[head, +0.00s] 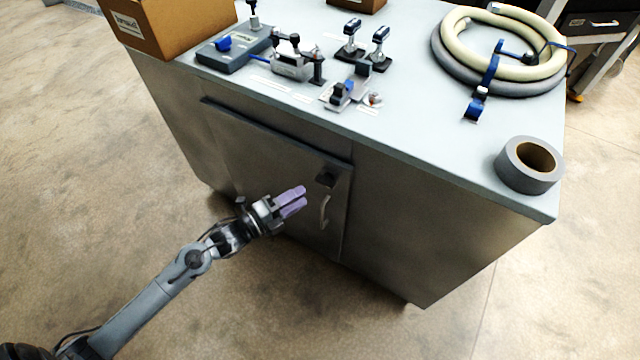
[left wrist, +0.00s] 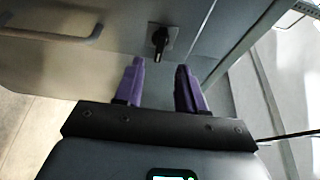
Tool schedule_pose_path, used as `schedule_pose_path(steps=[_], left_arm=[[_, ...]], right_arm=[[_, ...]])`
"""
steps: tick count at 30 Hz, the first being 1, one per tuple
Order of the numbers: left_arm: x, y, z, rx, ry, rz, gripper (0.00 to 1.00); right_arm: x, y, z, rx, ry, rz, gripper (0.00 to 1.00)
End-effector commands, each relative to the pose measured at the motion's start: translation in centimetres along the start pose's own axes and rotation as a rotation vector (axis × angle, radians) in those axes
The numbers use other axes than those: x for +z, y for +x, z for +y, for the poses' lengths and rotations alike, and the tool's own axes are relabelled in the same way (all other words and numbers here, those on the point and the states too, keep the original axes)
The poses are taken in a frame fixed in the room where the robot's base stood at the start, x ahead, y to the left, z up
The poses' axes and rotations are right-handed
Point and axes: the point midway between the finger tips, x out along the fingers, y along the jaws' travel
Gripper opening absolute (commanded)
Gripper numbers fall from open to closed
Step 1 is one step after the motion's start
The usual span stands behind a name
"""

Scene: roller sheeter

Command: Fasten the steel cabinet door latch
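The steel cabinet (head: 440,230) has a grey door (head: 260,160) in its front. A dark latch (head: 326,178) sits near the door's upper right corner, above a curved bar handle (head: 325,211). I cannot tell whether the door sits fully flush. My left gripper (head: 298,200) is in front of the door, left of the latch and handle. In the left wrist view, its two purple fingers (left wrist: 160,66) are apart with nothing between them. The black latch (left wrist: 159,40) shows just beyond the fingertips, apart from them, and the handle (left wrist: 55,31) is at upper left. My right gripper is not in view.
The cabinet top (head: 420,130) carries a cardboard box (head: 180,30), several clamps and fixtures (head: 292,62), coiled hoses (head: 500,75) and a roll of grey tape (head: 530,165). The floor (head: 130,220) before the door is clear apart from my arm.

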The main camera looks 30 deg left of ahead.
Motion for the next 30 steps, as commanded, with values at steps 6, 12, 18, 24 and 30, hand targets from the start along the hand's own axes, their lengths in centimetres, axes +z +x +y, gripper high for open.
schedule_pose_path(steps=[6, 12, 18, 24, 30], left_arm=[[0.0, 3.7, 0.2, -0.003, -0.001, -0.001, 0.39], [0.0, 6.2, 0.2, -0.002, 0.0, 0.0, 0.39], [0.0, 7.5, 0.1, 0.001, 0.0, -0.001, 0.39], [0.0, 7.7, 0.1, 0.001, 0.0, 0.0, 0.39], [0.0, 7.7, 0.1, 0.001, 0.0, 0.0, 0.3]], right_arm=[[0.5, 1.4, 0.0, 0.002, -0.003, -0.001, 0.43], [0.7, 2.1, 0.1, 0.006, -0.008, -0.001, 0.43], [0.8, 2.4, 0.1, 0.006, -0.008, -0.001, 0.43], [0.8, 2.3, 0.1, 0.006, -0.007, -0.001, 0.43], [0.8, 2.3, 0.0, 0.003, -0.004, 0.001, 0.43]])
